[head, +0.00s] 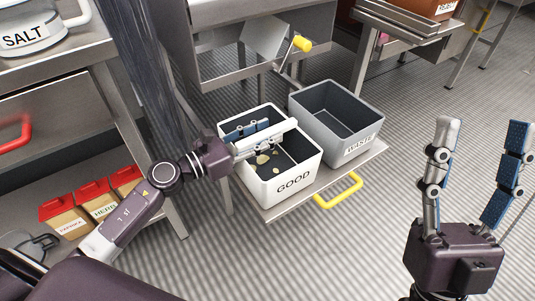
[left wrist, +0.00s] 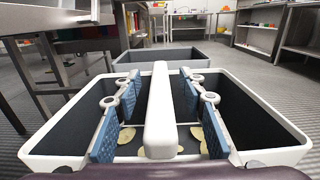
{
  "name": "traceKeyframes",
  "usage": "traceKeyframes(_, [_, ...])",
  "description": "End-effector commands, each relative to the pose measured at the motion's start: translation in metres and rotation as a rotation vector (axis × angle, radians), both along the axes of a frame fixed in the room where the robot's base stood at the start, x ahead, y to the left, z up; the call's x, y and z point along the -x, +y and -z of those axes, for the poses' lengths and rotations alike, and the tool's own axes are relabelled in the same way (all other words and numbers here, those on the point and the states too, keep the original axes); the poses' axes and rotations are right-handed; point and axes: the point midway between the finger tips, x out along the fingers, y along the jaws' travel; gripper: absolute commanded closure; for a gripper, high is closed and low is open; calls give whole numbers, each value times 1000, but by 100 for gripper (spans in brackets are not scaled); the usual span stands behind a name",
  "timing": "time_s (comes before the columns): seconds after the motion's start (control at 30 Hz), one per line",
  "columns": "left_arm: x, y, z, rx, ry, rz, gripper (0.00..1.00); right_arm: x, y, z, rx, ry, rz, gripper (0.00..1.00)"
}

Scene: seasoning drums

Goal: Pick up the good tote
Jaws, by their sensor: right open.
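The good tote (head: 291,184) is a white bin with a dark inside and the label GOOD. It stands on a metal shelf, with several pale pieces at its bottom. A white bar handle (left wrist: 160,112) spans its middle. My left gripper (head: 262,134) reaches down over the tote from the left. In the left wrist view its blue-padded fingers (left wrist: 160,95) stand on either side of the bar, with a gap on both sides. The near finger is partly hidden in the head view. My right gripper (head: 484,123) is open, empty and upright at the right.
A grey waste tote (head: 363,149) stands close to the right of the good tote. A yellow handle (head: 339,191) sticks out in front of the shelf (head: 277,207). Red-lidded boxes (head: 97,204) and a SALT container (head: 28,38) are at the left. Open floor lies in front.

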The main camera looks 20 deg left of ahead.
Motion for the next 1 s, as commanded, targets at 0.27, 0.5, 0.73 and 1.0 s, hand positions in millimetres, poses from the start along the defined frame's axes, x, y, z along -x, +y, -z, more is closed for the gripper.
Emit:
traceKeyframes(0.27, [-6, -5, 0, -1, 0, -1, 62, -1, 0, 1, 3, 8, 1, 45])
traceKeyframes(0.5, [-6, -5, 0, -1, 0, -1, 80, -2, 0, 1, 3, 11, 1, 45])
traceKeyframes(0.73, [-6, -4, 0, -1, 0, -1, 100, -2, 0, 3, 3, 15, 2, 45])
traceKeyframes(1.0, [-6, -4, -1, 0, -3, -1, 100, -2, 0, 3, 3, 15, 2, 45])
